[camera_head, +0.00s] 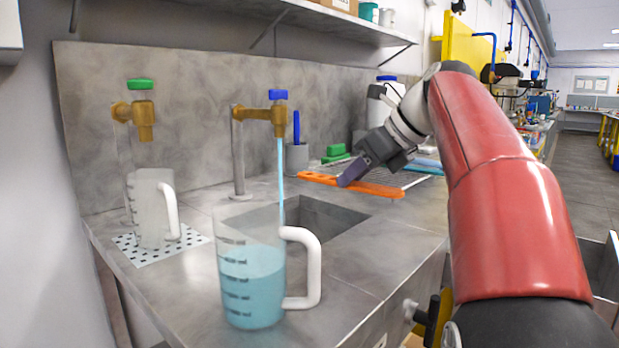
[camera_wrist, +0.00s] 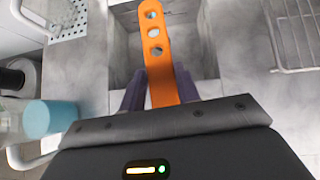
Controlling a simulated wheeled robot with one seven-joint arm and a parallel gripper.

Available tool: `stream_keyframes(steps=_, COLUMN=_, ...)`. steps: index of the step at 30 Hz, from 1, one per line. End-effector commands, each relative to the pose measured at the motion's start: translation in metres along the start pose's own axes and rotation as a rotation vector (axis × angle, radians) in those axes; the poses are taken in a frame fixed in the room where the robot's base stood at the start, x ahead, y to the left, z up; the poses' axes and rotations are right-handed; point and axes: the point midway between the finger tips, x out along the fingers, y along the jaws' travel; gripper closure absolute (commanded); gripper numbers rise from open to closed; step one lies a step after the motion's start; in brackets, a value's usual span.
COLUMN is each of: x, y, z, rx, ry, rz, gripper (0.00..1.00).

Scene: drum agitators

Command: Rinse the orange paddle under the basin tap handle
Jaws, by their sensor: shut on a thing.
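My gripper (camera_head: 352,172) is shut on the orange paddle (camera_head: 372,188) and holds it above the counter, right of the basin (camera_head: 335,210). The paddle lies roughly level, its free end pointing left. In the wrist view, the paddle (camera_wrist: 155,45) shows holes along its free end, which overlaps the basin (camera_wrist: 200,60). The basin tap (camera_head: 262,113) is brass with a blue handle (camera_head: 278,95). A light blue water stream (camera_head: 280,165) falls from it towards the basin. The paddle end is apart from the stream, to its right. The stream's lower end is hidden behind a jug.
A clear jug (camera_head: 252,285) with blue liquid and a white handle stands in front of the basin. An empty jug (camera_head: 148,205) stands on a perforated mat under a green-handled tap (camera_head: 140,105). A wire rack (camera_head: 400,178), green brush and grey cup stand behind.

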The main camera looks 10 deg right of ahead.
Motion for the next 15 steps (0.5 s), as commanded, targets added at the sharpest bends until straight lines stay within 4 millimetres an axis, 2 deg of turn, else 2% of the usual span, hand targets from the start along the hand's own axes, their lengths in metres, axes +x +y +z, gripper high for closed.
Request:
stream_keyframes(steps=11, x=-0.0001, y=0.0000, z=0.0001, rx=0.000, ry=0.000, rz=0.000, gripper=0.91)
stream_keyframes(steps=15, x=-0.0073, y=0.0004, z=0.0006, rx=0.001, ry=-0.001, rz=-0.001, gripper=0.91)
